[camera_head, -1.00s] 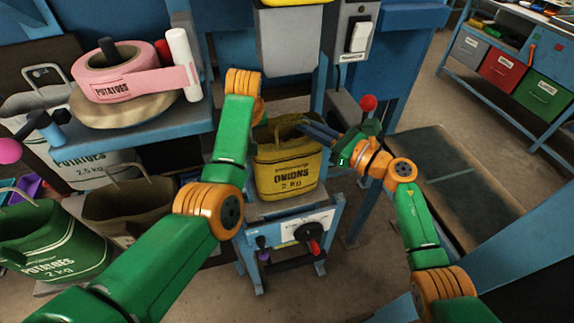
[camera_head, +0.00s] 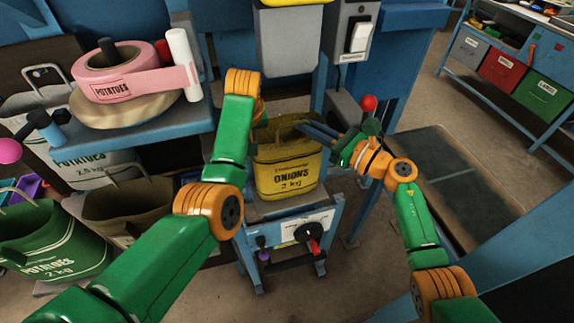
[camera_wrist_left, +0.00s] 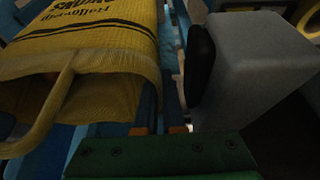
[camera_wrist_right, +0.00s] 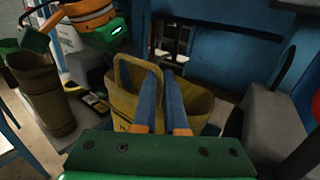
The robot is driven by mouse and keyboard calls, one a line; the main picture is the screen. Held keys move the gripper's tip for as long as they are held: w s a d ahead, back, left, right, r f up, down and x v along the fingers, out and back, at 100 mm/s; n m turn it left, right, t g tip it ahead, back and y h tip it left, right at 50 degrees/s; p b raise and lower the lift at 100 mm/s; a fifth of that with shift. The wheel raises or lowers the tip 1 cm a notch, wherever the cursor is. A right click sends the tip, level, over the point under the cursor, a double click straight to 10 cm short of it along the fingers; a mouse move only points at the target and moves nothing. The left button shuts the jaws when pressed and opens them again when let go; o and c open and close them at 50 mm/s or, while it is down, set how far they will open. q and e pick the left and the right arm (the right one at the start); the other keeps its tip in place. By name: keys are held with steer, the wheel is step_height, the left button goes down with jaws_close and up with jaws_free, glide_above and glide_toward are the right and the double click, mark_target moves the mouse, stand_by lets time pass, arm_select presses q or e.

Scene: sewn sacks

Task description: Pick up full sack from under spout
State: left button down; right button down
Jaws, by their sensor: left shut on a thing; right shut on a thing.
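The yellow onion sack (camera_head: 287,178), marked 2 kg, is upright beneath the grey spout (camera_head: 290,42), its mouth open. It is at the platform of the blue stand (camera_head: 285,208); I cannot tell whether it touches. My right gripper (camera_head: 308,126) is shut on the sack's upper right rim. In the right wrist view its blue fingers (camera_wrist_right: 163,85) cross the sack's mouth near a handle (camera_wrist_right: 126,75). My left gripper is mostly behind my forearm in the head view. In the left wrist view its blue fingers (camera_wrist_left: 160,105) are shut at the edge of the sack (camera_wrist_left: 90,50).
A shelf (camera_head: 150,140) with a pink label roll (camera_head: 115,72) stands on the left. Potato sacks (camera_head: 50,240) and a brown sack (camera_head: 128,208) are below it. A switch box (camera_head: 352,40) and red-knobbed lever (camera_head: 368,103) are close to my right gripper.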

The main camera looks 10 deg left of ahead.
stand_by(0.3)
